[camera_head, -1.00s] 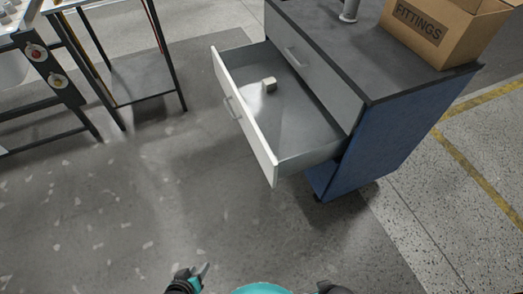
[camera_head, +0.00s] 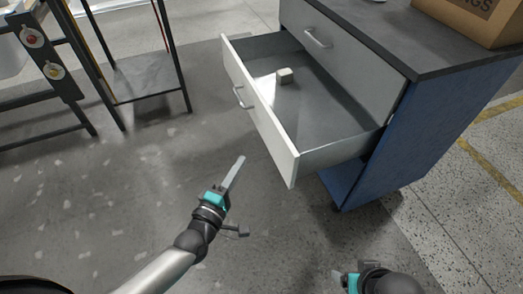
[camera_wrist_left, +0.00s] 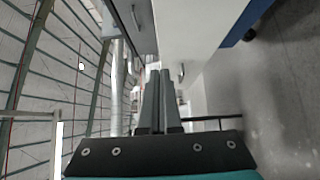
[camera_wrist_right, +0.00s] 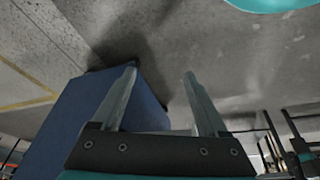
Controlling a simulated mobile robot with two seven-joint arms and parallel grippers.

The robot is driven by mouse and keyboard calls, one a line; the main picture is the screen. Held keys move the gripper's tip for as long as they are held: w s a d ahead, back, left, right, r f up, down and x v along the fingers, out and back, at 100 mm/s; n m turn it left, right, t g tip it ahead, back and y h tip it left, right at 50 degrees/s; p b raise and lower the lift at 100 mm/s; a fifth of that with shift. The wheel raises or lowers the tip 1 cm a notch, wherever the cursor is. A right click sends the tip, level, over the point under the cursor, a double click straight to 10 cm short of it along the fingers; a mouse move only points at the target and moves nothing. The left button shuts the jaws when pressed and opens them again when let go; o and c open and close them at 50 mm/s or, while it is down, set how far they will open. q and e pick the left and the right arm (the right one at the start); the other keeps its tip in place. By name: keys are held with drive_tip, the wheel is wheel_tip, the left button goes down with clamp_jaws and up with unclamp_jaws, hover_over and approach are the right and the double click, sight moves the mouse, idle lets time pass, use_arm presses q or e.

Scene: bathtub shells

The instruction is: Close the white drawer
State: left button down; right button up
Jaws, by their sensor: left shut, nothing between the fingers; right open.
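The white drawer (camera_head: 260,110) is pulled far out of the blue cabinet (camera_head: 437,130). Its front has a metal handle (camera_head: 241,97), and a small pale block (camera_head: 285,76) lies inside. My left gripper (camera_head: 238,162) is shut and empty, in front of the drawer front and apart from it. In the left wrist view its fingers (camera_wrist_left: 155,85) are together, with the white drawer front (camera_wrist_left: 190,28) close by. My right gripper (camera_head: 340,276) is low at the bottom edge. In the right wrist view its fingers (camera_wrist_right: 160,80) are spread and empty, with the blue cabinet side (camera_wrist_right: 85,110) behind.
A closed upper drawer (camera_head: 335,55) sits above the white one. A cardboard box (camera_head: 470,20) stands on the dark cabinet top (camera_head: 385,35). A dark metal-framed rack (camera_head: 140,75) stands at the left. The floor before the drawer is clear.

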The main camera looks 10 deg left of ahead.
use_arm(q)
drive_tip(key=b, duration=0.3)
approach(275, 126)
drive_tip(key=w+a, duration=0.2)
drive_tip(key=a, duration=0.1)
drive_tip(key=shift+w+d+f+b, duration=0.1)
drive_tip(key=shift+w+d+b, duration=0.4)
drive_tip(key=shift+w+d, duration=1.45)
use_arm(e)
drive_tip(key=w+a+r+t+y, duration=0.1)
drive_tip(key=w+a+r+t, duration=0.2)
drive_tip(key=r, duration=0.1)
drive_tip(key=shift+r, duration=0.35)
drive_tip(key=shift+a, duration=0.1)
use_arm(q)
drive_tip(key=shift+d, duration=0.15)
